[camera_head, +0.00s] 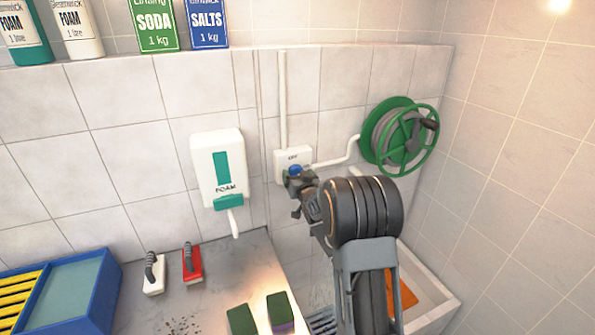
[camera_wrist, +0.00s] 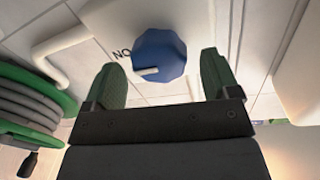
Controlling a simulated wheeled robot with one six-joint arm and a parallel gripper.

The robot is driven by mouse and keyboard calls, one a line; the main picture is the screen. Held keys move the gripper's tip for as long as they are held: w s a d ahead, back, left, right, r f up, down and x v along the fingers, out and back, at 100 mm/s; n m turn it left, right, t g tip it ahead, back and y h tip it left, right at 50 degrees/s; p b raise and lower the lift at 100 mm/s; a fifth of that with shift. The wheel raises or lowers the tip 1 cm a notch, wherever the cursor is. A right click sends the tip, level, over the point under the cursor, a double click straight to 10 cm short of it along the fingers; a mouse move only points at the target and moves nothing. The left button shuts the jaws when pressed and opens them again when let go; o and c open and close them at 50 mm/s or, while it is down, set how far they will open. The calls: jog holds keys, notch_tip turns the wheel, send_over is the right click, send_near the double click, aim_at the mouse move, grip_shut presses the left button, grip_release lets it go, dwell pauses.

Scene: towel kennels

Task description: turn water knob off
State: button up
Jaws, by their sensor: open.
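The water knob (camera_wrist: 160,50) is round and blue with a short white pointer mark at its lower left in the wrist view. It sits on a white wall box (camera_head: 282,157); letters that look like "NO" stand on the box left of the knob, close to the mark's side. In the head view the knob (camera_head: 295,169) is partly covered by my gripper (camera_head: 293,177). My gripper's two green fingertips (camera_wrist: 160,68) are open, one on each side of the knob, with visible space between each finger and the knob. I cannot tell their depth relative to it.
A green hose reel (camera_head: 400,137) hangs right of the box, joined by a white pipe (camera_head: 340,152). A foam dispenser (camera_head: 217,168) hangs at left. Brushes (camera_head: 192,264), sponges (camera_head: 281,312) and a blue tray (camera_head: 90,300) lie on the counter below. Bottles and boxes line the ledge above.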

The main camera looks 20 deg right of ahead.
jog(key=shift+w, duration=0.7)
jog(key=shift+c, duration=0.5)
jog(key=c, duration=0.8)
jog(key=shift+f, duration=0.1)
